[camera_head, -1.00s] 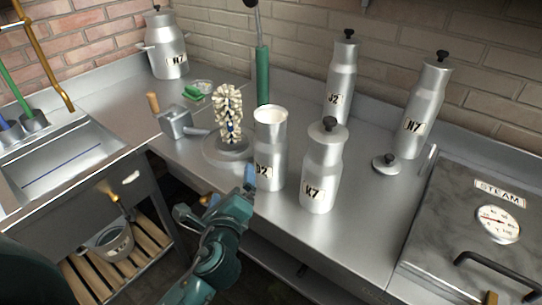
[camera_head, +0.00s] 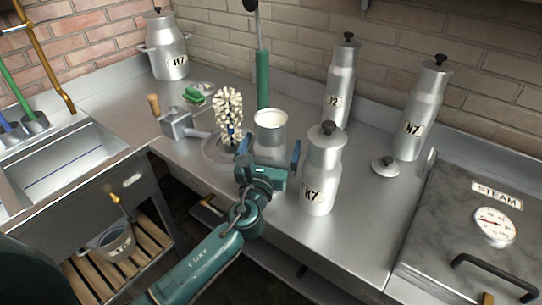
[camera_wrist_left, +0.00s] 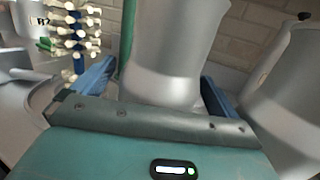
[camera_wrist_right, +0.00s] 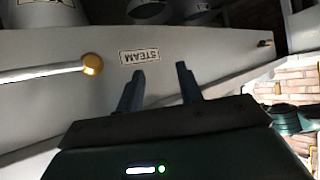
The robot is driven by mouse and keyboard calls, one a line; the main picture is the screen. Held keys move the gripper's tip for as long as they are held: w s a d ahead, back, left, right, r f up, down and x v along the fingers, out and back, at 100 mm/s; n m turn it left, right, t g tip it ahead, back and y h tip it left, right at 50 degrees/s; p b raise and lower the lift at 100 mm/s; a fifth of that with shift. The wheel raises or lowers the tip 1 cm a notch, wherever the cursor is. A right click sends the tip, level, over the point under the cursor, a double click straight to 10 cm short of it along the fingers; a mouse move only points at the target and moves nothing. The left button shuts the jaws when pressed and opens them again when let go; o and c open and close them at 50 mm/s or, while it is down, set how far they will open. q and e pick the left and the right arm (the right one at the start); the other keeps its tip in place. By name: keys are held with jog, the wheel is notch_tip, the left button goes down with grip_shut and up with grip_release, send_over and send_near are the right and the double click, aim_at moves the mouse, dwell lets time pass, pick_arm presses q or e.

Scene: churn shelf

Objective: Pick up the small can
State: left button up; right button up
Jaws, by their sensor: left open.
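An open-topped metal can (camera_head: 270,128) filled with something white stands on the steel counter; my left gripper hides its lower part and label. My left gripper (camera_head: 269,155) is open in front of it, one finger to each side. In the left wrist view the can (camera_wrist_left: 170,50) stands between the blue fingers of the left gripper (camera_wrist_left: 155,88). A lidded can marked K7 (camera_head: 323,165) stands close to the right finger. My right gripper (camera_wrist_right: 160,88) is open and empty, facing a steel front with a STEAM label.
A bottle brush (camera_head: 229,112) stands left of the open can. Taller lidded cans J2 (camera_head: 340,88) and N7 (camera_head: 421,110) stand behind, with a loose lid (camera_head: 385,166) near N7. The steam unit (camera_head: 460,215) is at right, a sink (camera_head: 65,160) at left.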

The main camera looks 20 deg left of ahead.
pick_arm(q)
jog(key=shift+c, duration=0.5)
jog(key=c, duration=1)
jog(key=shift+r, duration=0.15)
jog(key=shift+c, duration=0.2)
